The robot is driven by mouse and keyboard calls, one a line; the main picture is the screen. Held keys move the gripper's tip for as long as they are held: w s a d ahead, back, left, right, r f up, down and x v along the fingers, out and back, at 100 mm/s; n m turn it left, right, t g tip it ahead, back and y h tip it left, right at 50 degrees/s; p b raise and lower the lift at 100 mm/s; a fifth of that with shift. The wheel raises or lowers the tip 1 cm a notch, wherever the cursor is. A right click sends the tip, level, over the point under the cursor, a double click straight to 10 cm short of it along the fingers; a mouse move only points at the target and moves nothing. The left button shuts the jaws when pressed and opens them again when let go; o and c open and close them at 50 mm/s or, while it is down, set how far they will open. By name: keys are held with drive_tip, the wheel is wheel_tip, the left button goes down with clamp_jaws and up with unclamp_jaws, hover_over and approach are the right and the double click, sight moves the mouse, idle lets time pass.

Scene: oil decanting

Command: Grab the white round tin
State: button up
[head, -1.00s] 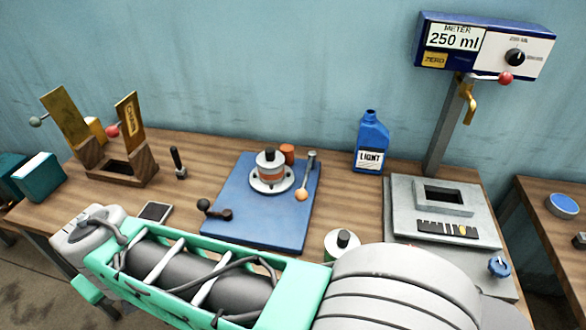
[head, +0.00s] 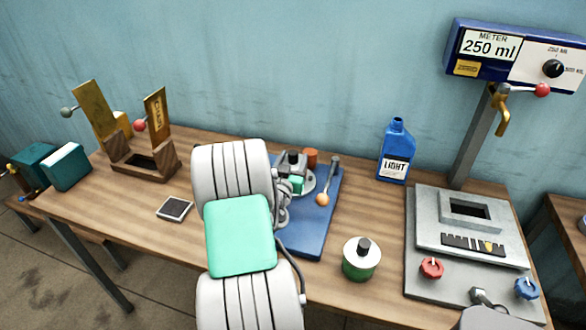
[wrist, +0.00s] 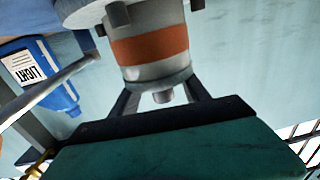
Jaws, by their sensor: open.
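A round whitish tin with an orange band stands on a blue board (head: 318,220) in the head view, mostly hidden by my arm and gripper (head: 294,182). In the wrist view the banded tin (wrist: 150,46) is large, right in front of my gripper. My fingers are open and show on both sides of the tin's narrow end; I cannot tell if they touch it. A second round tin (head: 361,262), with a white top, black cap and green side, stands on the table right of the board, apart from my gripper.
A blue LIGHT bottle (head: 396,152) stands behind, and a grey metering stand (head: 430,235) is at right. A wooden holder (head: 150,172) is at left.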

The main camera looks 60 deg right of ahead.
drive_tip(key=p+x, duration=0.1)
drive_tip(key=x, duration=0.2)
drive_tip(key=shift+w+d, duration=0.1)
drive_tip(key=shift+d, duration=0.15)
drive_tip(key=shift+c, duration=0.5)
clamp_jaws()
idle(0.6)
